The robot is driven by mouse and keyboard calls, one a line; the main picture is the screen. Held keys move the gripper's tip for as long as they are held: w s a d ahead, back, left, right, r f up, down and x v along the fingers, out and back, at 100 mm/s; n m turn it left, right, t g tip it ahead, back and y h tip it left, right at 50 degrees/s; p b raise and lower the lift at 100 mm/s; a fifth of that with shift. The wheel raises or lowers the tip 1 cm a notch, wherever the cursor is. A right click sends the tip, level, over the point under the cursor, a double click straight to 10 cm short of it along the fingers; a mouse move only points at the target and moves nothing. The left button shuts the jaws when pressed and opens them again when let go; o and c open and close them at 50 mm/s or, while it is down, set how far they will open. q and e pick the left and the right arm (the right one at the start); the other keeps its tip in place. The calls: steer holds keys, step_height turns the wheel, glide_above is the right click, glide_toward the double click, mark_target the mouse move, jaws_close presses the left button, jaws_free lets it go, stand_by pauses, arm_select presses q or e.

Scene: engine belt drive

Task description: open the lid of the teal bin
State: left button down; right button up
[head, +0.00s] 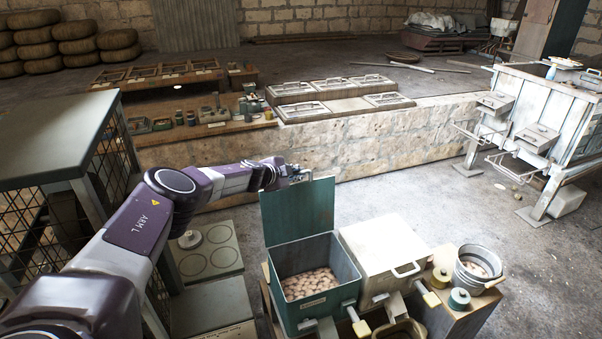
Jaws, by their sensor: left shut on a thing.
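The teal bin (314,318) stands on a low bench at the bottom middle, with pale brown round items (309,284) inside. Its teal lid (298,211) is raised and stands about upright along the bin's back left edge. My left gripper (299,174) is at the lid's top edge, shut on the lid; its fingers are small in the view, and the exact grip is hard to make out. My right gripper is not in view.
A cream bin (376,258) with its lid shut stands right beside the teal bin. A metal bucket (477,265) and small tins (458,299) are farther right. A mesh-sided cabinet (60,135) stands at left. The floor right of the bench is clear.

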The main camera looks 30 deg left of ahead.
arm_select(q)
steer(key=shift+w+d+r, duration=0.1)
steer(key=shift+w+r, duration=0.05)
steer(key=shift+r, duration=0.15)
steer(key=c, duration=2.4)
jaws_free()
steer(key=o, duration=0.4)
steer(key=shift+d, duration=0.1)
steer(key=shift+a+f, duration=0.2)
steer(key=shift+f, duration=0.05)
steer(key=shift+r, duration=0.1)
step_height(320, 180, up, 10)
steer(key=shift+r, duration=0.1)
